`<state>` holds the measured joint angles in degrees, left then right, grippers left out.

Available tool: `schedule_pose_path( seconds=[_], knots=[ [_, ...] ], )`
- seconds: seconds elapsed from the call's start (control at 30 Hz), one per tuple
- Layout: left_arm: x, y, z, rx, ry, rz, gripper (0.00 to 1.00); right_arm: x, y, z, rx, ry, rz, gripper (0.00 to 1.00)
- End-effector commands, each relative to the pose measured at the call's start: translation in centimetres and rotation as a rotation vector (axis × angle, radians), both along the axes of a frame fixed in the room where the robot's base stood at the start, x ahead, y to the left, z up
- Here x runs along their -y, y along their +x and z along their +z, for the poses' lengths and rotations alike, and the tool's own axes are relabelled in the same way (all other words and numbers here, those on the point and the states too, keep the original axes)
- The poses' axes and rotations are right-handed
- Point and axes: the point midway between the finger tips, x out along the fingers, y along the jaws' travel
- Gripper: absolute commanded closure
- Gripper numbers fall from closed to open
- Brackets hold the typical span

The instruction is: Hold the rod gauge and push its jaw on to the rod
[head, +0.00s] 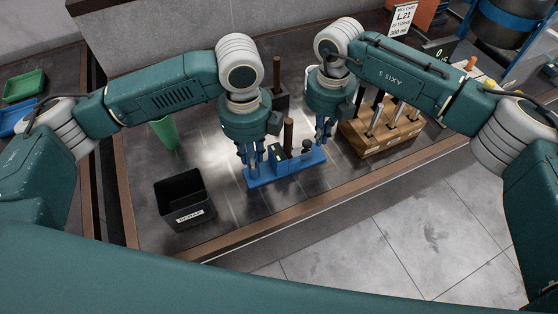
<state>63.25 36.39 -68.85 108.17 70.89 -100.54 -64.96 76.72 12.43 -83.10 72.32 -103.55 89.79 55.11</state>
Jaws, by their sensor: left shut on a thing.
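The rod gauge (286,171) is a long blue base on the dark bench top, with dark parts on it and a black knob (308,146) near its right end. A brown upright rod (288,133) stands at its middle. I cannot tell whether the jaw touches the rod. My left gripper (253,168) points down and is shut on the gauge's left end. My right gripper (325,139) points down just above and behind the gauge's right end, close to the knob. Its fingers overlap in this view, so its opening is unclear.
A black bin labelled scrap (184,203) stands at the front left. A green cup (164,132) is behind it. A wooden rack (381,137) with several upright tools stands close on the right. A dark block (278,98) is behind the gauge. The bench's wooden edge (255,233) runs along the front.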

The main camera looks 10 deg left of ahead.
Motion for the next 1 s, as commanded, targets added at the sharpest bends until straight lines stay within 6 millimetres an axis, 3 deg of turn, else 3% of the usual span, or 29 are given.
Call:
schedule_pose_path(
  seconds=[1.0],
  knots=[
    [0.0, 0.0, 0.0, 0.001, -0.001, 0.0, 1.0, -1.2, -0.8, 0.0, -0.002, 0.001, 0.002, 1.0]
  ],
)
